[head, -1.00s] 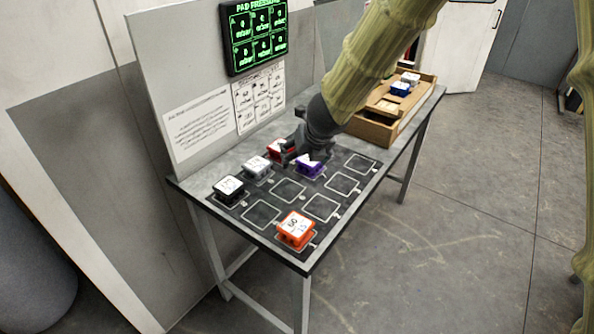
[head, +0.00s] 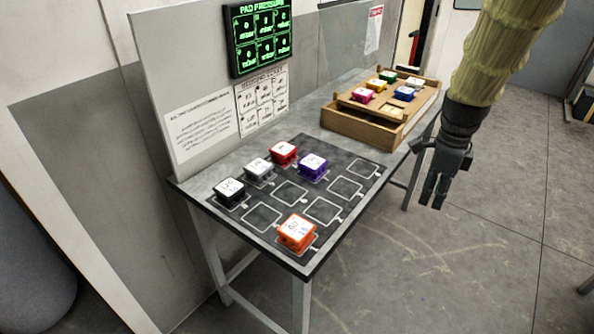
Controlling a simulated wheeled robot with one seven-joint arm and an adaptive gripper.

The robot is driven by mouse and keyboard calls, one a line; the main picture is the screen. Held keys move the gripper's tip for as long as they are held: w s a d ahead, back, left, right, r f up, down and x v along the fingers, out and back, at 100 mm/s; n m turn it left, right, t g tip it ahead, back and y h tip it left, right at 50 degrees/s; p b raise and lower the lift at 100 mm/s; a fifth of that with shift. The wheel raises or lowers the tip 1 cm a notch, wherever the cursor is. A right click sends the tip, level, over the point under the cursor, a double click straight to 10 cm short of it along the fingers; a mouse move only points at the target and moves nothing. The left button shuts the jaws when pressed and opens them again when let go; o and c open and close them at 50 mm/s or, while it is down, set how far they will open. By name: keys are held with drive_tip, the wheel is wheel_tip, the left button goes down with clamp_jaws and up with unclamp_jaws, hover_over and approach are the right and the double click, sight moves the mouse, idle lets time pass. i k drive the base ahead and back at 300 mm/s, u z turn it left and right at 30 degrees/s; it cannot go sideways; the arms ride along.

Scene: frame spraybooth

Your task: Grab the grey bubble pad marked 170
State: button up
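A pale grey pad (head: 258,170) with a white top sits on the black mat between the black pad (head: 230,191) and the red pad (head: 283,153). Another pale pad (head: 414,83) lies at the back right of the wooden tray (head: 358,128). Their markings are too small to read, so I cannot tell which is marked 170. My gripper (head: 435,202) hangs fingers down beyond the table's right edge, over the floor and apart from all pads. No pad shows in it. Its fingers look close together, but their gap is unclear.
A purple pad (head: 313,167) and an orange pad (head: 297,233) also sit on the mat (head: 277,203). Several mat outlines are empty. The tray holds magenta (head: 362,95), yellow, green and blue (head: 404,94) pads. An upright panel with a display (head: 260,38) borders the table's back.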

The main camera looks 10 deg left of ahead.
sight(259, 172)
drive_tip(key=z, duration=1.15)
drive_tip(key=i, duration=2.05)
drive_tip(key=u, duration=3.85)
